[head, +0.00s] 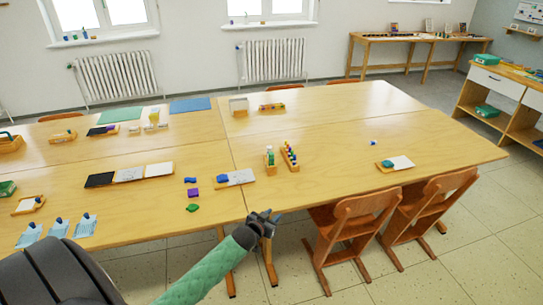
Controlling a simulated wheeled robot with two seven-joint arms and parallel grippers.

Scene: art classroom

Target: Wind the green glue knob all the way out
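No glue knob can be made out for certain at this size. Small candidates are a green piece (192,208) near the table's front edge and a small wooden holder with green in it (269,160) mid-table. My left gripper (272,215) is dark, at the end of a green-sleeved arm, in front of the table's near edge. Its two fingertips look apart with nothing between them. It is to the right of the green piece and nearer to me than the holder, touching neither. My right gripper is not in view.
A purple block (193,193) and a blue piece (190,180) lie behind the green piece. A rack of coloured bottles (289,156) stands beside the holder. Wooden chairs (350,227) stand at the front right. The tabletop (330,180) is largely clear right of the rack.

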